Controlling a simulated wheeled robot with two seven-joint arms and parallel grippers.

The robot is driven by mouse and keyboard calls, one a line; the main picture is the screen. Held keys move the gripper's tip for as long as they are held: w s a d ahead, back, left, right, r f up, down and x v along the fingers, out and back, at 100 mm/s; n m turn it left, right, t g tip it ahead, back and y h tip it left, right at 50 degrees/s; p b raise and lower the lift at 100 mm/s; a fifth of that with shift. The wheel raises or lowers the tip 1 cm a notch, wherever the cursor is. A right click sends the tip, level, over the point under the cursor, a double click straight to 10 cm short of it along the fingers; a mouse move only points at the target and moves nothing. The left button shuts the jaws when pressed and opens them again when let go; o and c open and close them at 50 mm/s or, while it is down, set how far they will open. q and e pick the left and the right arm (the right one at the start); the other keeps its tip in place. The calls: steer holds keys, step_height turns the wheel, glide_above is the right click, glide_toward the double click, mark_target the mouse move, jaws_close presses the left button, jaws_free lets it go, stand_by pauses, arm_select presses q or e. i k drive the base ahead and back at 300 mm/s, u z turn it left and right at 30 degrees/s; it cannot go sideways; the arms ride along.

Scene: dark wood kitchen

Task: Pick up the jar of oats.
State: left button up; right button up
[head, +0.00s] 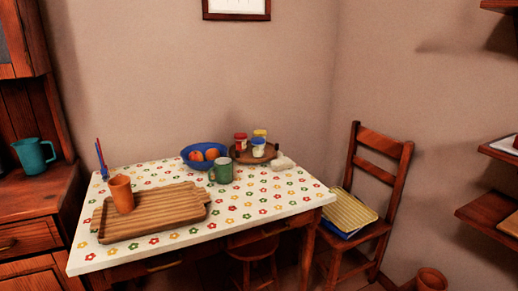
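Several small jars with coloured lids or labels stand close together on a round wooden board at the back of the table. One jar (240,142) has a red top, and a front jar (258,149) has a blue and white side. Another jar (260,134) with a yellowish top stands behind and is partly hidden. The labels are too small to read, so I cannot tell which jar holds oats. Neither of my grippers shows in the head view.
The flowered table (255,208) holds a wooden tray (165,220), an orange cup (121,194), a green mug (222,171) and a blue fruit bowl (192,163). A wooden chair (382,172) stands at right. The table's front right is clear.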

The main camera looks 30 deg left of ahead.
mark_target(257, 144)
steer(key=z, duration=1.2)
steer(key=i, duration=1.45)
steer(key=u, duration=1.7)
